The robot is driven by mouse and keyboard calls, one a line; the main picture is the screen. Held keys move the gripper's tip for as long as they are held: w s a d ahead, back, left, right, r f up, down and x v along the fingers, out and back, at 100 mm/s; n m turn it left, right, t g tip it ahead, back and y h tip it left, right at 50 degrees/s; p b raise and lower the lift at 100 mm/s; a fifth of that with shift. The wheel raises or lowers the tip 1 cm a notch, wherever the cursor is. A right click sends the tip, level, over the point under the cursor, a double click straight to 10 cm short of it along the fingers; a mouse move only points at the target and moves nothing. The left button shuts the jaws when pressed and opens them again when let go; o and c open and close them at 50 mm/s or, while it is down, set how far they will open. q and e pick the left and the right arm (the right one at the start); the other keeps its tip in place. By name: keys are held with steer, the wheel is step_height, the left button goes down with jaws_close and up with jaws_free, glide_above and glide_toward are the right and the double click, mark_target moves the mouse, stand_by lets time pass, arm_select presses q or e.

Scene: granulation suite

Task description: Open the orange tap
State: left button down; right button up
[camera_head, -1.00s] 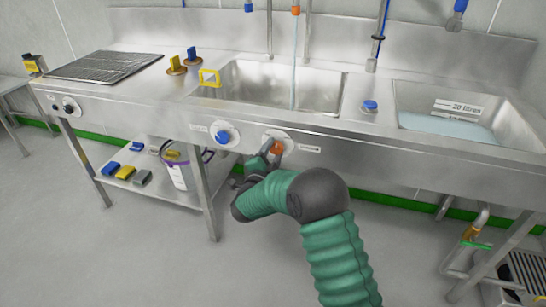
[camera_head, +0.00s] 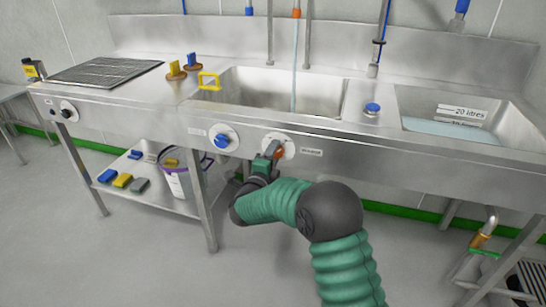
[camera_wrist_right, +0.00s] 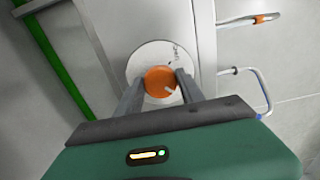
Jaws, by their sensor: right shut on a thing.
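The orange tap (camera_head: 279,152) is a knob on a round white plate on the front panel of the steel sink unit. In the right wrist view the orange knob (camera_wrist_right: 160,80) sits between my two fingers, with a pale mark on its face. My right gripper (camera_head: 271,152) is shut on it and partly covers it in the head view. It also shows in the right wrist view (camera_wrist_right: 160,90). Water runs in a thin stream from the orange-marked spout (camera_head: 296,13) into the middle basin (camera_head: 260,92). My left gripper is not in view.
A blue knob (camera_head: 222,140) is on the same panel to the left. A right basin (camera_head: 520,125) holds water. A bucket (camera_head: 176,183) and several coloured blocks sit on the lower shelf (camera_head: 150,198). The floor in front is clear.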

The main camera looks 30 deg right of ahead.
steer(key=shift+f, duration=0.25)
steer(key=o, duration=1.4)
steer(key=shift+d, duration=0.1)
steer(key=shift+r, duration=0.1)
steer(key=p+v, duration=0.3)
steer(key=v, duration=1.4)
steer(key=shift+p, duration=0.3)
